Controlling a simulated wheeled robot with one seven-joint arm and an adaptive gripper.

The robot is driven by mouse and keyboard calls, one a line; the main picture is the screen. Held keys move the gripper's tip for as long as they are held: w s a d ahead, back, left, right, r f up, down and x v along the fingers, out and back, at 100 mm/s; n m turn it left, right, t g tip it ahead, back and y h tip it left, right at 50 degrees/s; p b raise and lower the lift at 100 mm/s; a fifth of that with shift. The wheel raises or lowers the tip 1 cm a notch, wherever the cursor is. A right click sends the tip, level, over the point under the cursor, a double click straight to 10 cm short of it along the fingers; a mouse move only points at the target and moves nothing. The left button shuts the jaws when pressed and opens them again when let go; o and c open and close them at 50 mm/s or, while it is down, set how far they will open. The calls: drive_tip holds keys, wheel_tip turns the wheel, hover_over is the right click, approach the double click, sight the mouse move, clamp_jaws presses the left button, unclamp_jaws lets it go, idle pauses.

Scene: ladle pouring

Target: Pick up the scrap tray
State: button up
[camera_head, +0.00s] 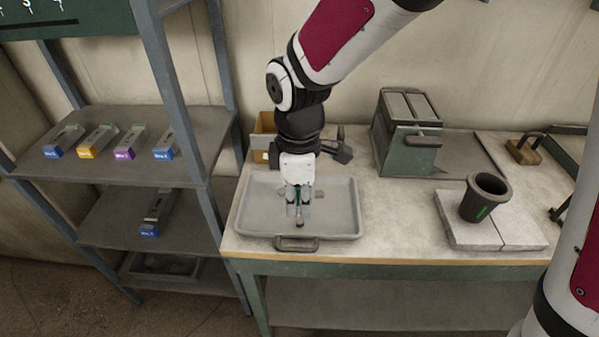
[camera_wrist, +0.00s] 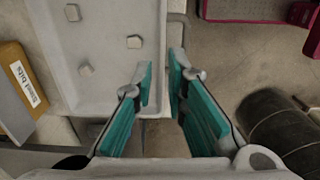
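The scrap tray (camera_head: 343,220) is a shallow grey metal tray at the left end of the workbench, with a handle (camera_head: 295,244) on its front side. It also shows in the upper left of the wrist view (camera_wrist: 105,75), with three small pale scraps on its floor. My gripper (camera_head: 299,218) points down over the front middle of the tray in the head view. In the wrist view my gripper (camera_wrist: 162,78) has its two teal-padded fingers apart, with a gap between them by the tray's edge. I see nothing held. My fingers partly cover the tray, and their height above it is unclear.
A yellow-fronted box (camera_wrist: 17,85) labelled for steel bits stands beside the tray. A green metal box (camera_head: 405,135) stands behind, to the right. A dark cup (camera_head: 485,198) stands on pale slabs (camera_head: 505,235). A shelf rack (camera_head: 110,170) stands left. Bare bench lies between tray and slabs.

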sight(297, 228)
wheel_tip(297, 228, down, 9)
drive_tip(key=shift+a+f, duration=0.1)
clamp_jaws()
idle(0.3)
idle(0.4)
drive_tip(key=shift+r, duration=1.9)
drive_tip(key=s+d+r+p, duration=0.1)
drive_tip(key=s+d, duration=0.1)
drive_tip(key=s, duration=1.1)
drive_tip(key=shift+s+d+r+p, duration=0.15)
drive_tip(key=shift+r+p, duration=0.05)
drive_tip(key=shift+p, duration=0.1)
drive_tip(key=shift+s+r+p, duration=0.15)
drive_tip(key=shift+r+p, duration=0.05)
drive_tip(key=shift+p, duration=1.05)
